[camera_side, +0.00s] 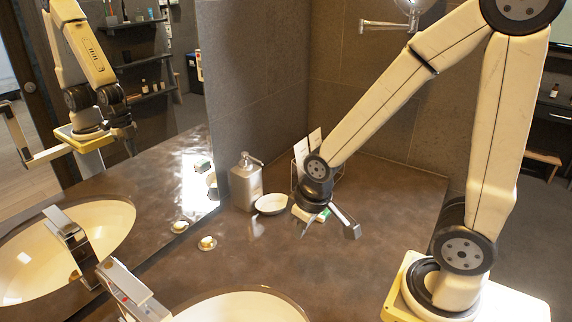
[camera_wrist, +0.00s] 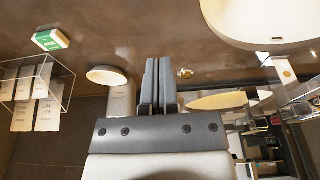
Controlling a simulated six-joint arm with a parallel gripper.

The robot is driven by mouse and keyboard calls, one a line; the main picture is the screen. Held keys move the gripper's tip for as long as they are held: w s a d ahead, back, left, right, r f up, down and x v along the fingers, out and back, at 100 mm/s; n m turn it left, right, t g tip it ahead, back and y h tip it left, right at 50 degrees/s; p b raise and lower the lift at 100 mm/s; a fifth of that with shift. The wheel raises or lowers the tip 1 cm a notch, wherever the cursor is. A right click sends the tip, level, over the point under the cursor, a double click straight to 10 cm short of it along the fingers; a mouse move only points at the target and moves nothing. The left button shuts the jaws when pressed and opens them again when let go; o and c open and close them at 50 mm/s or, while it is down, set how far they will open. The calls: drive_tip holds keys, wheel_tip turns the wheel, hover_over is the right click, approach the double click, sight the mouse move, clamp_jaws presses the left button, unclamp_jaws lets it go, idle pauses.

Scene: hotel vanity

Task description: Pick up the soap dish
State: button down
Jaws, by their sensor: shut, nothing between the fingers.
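The soap dish appears to be the small white oval dish (camera_side: 271,204) on the dark counter, just in front of the metal soap dispenser (camera_side: 245,183). In the wrist view the dish (camera_wrist: 106,75) is left of my fingers, with the dispenser (camera_wrist: 121,103) partly behind it. My gripper (camera_wrist: 158,64) is shut and empty, its two dark fingers together. In the side view my gripper (camera_side: 347,224) hangs above the counter, to the right of the dish and apart from it.
A small green and white block (camera_wrist: 51,39) lies right of the dish in the side view. A wire rack with cards (camera_wrist: 38,92) stands behind it. The basin (camera_side: 245,308) is in front, near a tap (camera_side: 130,288) and a small round brass piece (camera_side: 207,243). A mirror (camera_side: 180,100) borders the left.

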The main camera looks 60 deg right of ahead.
drive_tip(key=c, duration=0.7)
unclamp_jaws()
